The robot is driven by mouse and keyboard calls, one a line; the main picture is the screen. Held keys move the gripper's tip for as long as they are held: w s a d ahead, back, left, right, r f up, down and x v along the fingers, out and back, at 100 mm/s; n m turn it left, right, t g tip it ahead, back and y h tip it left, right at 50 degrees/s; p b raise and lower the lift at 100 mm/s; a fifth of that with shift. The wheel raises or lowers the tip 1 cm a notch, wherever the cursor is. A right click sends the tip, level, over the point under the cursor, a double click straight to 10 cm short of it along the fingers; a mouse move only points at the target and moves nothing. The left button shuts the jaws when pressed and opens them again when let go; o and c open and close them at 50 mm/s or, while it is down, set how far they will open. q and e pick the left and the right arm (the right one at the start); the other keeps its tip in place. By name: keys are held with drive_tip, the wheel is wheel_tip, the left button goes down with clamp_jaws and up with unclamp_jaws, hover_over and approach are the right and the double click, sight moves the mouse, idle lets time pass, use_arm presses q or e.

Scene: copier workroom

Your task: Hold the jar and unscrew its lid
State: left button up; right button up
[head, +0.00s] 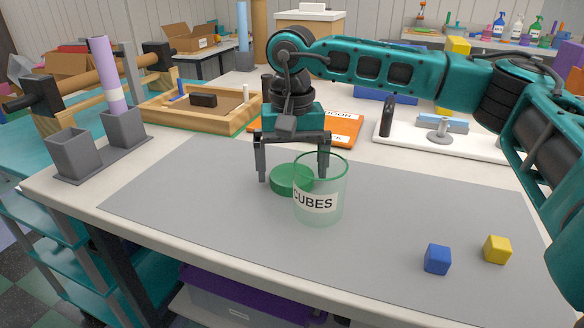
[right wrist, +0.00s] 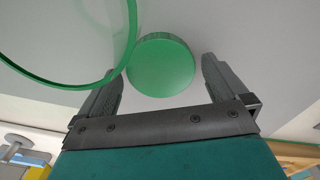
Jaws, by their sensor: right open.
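The clear green-tinted jar (head: 334,212) stands upright and open-topped on the grey mat, with a "CUBES" label; it looks empty. Its rim also shows at the upper left of the right wrist view (right wrist: 128,40). The round green lid (head: 287,180) is off the jar and appears to lie flat on the mat, just left of and behind it. My right gripper (head: 292,178) is open and points down over the lid, one finger on each side, not closed on it. In the right wrist view the lid (right wrist: 160,66) shows just beyond the fingertips. My left gripper is out of view.
A blue cube (head: 437,260) and a yellow cube (head: 497,250) lie on the mat (head: 200,220) at the right. Grey holders (head: 72,155) stand at the left. A wooden tray (head: 190,124) and an orange folder (head: 345,131) lie behind. The mat's front left is clear.

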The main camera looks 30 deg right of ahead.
sight(292, 175)
wheel_tip(292, 175, up, 11)
drive_tip(key=p, duration=0.2)
